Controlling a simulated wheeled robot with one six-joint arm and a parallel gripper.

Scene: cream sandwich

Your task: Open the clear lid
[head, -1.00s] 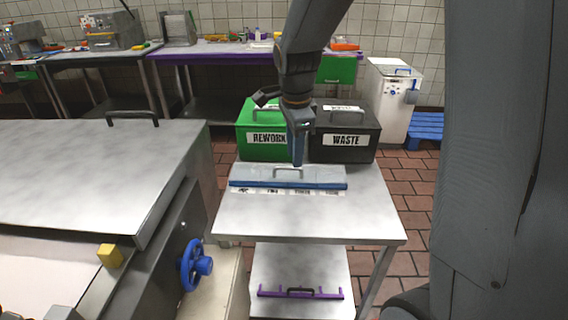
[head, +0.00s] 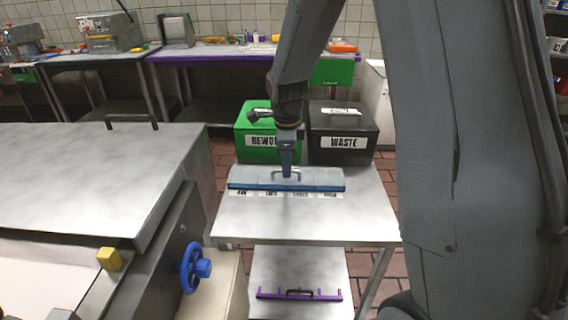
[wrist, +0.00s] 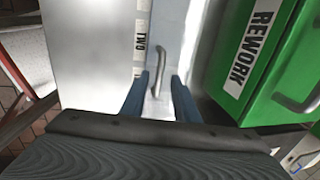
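The clear lid (head: 250,176) lies flat and closed over a blue-edged tray (head: 262,188) on the steel cart. A grey bar handle (head: 299,173) stands on the middle of the lid. My gripper (head: 287,172) points down at the handle, its blue fingers partly hiding it. In the wrist view my gripper (wrist: 161,80) is open, with a finger on each side of the handle's line. The handle (wrist: 160,62) runs between and ahead of the fingertips. I cannot tell whether either finger touches it.
A green REWORK box (head: 246,119) and a dark WASTE box (head: 366,124) stand close behind the lid. The steel cart top (head: 300,222) is clear in front. A large steel machine (head: 90,170) with a blue handwheel (head: 192,268) stands on the left.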

